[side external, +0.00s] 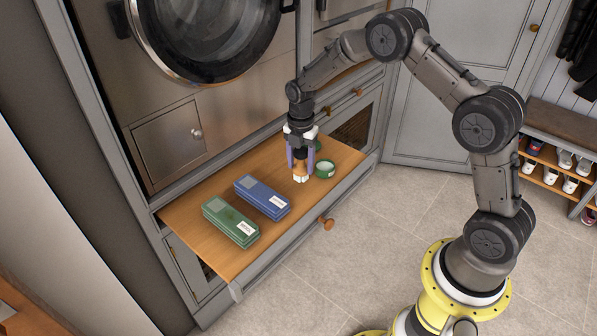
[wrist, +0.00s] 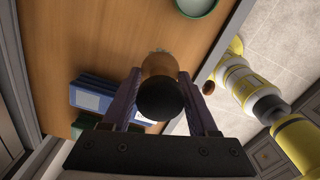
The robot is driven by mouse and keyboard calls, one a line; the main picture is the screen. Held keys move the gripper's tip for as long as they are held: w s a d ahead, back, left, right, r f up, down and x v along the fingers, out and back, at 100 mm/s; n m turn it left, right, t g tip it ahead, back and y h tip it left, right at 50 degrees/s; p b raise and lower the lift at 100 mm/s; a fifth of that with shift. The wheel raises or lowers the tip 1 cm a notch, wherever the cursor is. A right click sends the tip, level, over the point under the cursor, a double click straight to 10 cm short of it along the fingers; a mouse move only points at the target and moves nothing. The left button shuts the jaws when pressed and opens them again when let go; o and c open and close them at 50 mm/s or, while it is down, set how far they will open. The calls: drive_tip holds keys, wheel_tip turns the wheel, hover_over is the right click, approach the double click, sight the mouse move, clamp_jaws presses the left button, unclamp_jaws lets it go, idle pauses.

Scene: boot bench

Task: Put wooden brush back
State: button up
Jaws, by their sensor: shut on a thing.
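The wooden brush (side external: 301,175) is upright between my gripper's fingers, its pale bristle end pointing down. In the wrist view its brown wooden body (wrist: 158,66) and dark round end show between the fingers. My gripper (side external: 301,165) points down over the right part of the pull-out wooden board (side external: 185,213) and is shut on the brush. The bristle end is at or just above the board; I cannot tell if it touches.
A round green tin (side external: 325,169) stands just right of the brush, with another green item (side external: 318,145) partly hidden behind my gripper. A blue box (side external: 263,196) and a green box (side external: 230,221) lie to the left. Bare board lies between the blue box and brush.

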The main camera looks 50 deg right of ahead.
sight(298, 166)
drive_tip(key=shift+w+f, duration=0.3)
drive_tip(key=shift+f, duration=0.1)
drive_tip(key=shift+w+f, duration=0.15)
drive_tip(key=shift+f, duration=1.45)
drive_tip(key=shift+f, duration=0.2)
drive_tip(key=o, duration=1.4)
drive_tip(key=shift+c, duration=0.2)
drive_tip(key=shift+r, duration=0.15)
